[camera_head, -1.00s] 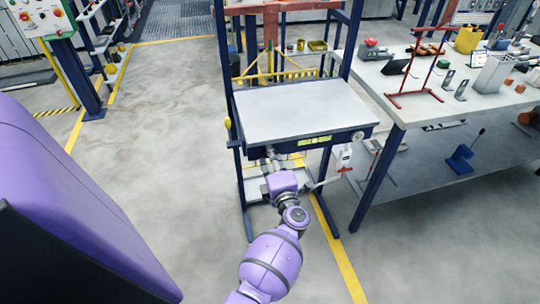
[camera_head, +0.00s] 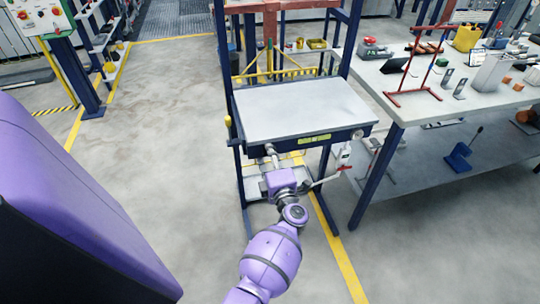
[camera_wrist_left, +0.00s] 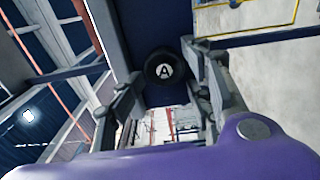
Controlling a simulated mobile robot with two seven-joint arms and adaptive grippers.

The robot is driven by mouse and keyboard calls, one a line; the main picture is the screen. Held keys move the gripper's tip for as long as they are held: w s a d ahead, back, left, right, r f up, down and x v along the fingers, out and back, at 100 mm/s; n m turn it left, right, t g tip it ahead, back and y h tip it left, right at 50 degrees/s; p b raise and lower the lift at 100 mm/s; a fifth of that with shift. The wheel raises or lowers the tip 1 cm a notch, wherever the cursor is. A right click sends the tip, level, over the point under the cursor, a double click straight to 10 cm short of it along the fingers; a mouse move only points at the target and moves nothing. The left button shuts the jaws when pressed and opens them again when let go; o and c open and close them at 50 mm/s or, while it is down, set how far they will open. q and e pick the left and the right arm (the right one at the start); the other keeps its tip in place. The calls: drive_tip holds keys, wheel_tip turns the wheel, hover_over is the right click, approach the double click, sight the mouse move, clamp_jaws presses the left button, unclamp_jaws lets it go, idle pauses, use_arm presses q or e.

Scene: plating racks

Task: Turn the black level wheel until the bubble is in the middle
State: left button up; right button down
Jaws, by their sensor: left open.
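The black level wheel (camera_wrist_left: 163,68), marked with a white A, is in the left wrist view under the front of the grey-topped table. In the head view I cannot make it out. My left gripper (camera_wrist_left: 160,88) is open, with one finger on each side of the wheel; whether they touch it I cannot tell. In the head view the left gripper (camera_head: 271,155) is below the table's front edge, left of the level. The yellow-green level (camera_head: 314,138) is on that edge; its bubble is too small to place. My right gripper is not in view.
The table (camera_head: 300,108) has a bare top inside a dark blue frame. A workbench (camera_head: 430,110) with tools stands at the right. Floor at left is clear.

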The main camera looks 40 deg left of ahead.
use_arm(q)
drive_tip(key=v, duration=0.8)
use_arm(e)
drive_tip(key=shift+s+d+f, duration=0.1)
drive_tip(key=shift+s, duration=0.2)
